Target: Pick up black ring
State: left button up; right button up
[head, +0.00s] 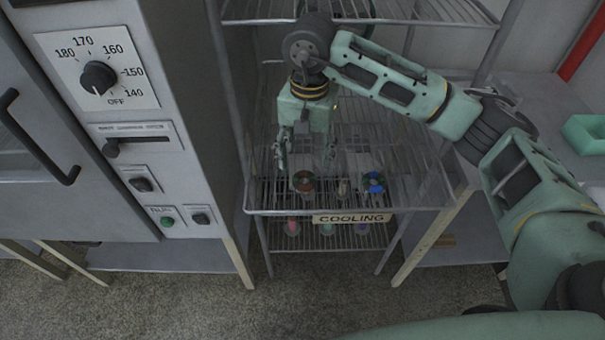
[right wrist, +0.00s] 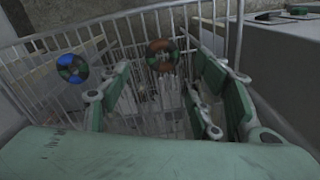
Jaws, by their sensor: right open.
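A dark ring with brown-red and greenish parts (head: 304,181) rests on the wire shelf of the cooling rack, left of a blue ring (head: 374,182). It best fits the black ring, though its colour is mixed. My right gripper (head: 306,158) hangs fingers-down over that shelf, above and just behind the dark ring, open and empty. In the right wrist view the dark ring (right wrist: 160,55) shows beyond the gap between the open fingers (right wrist: 158,78), apart from them. The blue ring (right wrist: 73,68) lies left of the fingers there. My left gripper is out of view.
The wire rack carries a "COOLING" sign (head: 351,218) on its front edge. A small pale item (head: 343,187) sits between the rings. Coloured items sit on the shelf below. An upper wire shelf (head: 360,12) is overhead; an oven panel (head: 125,130) stands left, a table right.

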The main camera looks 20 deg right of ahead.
aim_at(306, 175)
notch_tip(306, 175, down, 7)
jog(key=p, duration=0.3)
jog(key=shift+r, duration=0.1)
jog(key=shift+f, duration=0.35)
jog(key=shift+c, duration=0.4)
jog(key=c, duration=0.9)
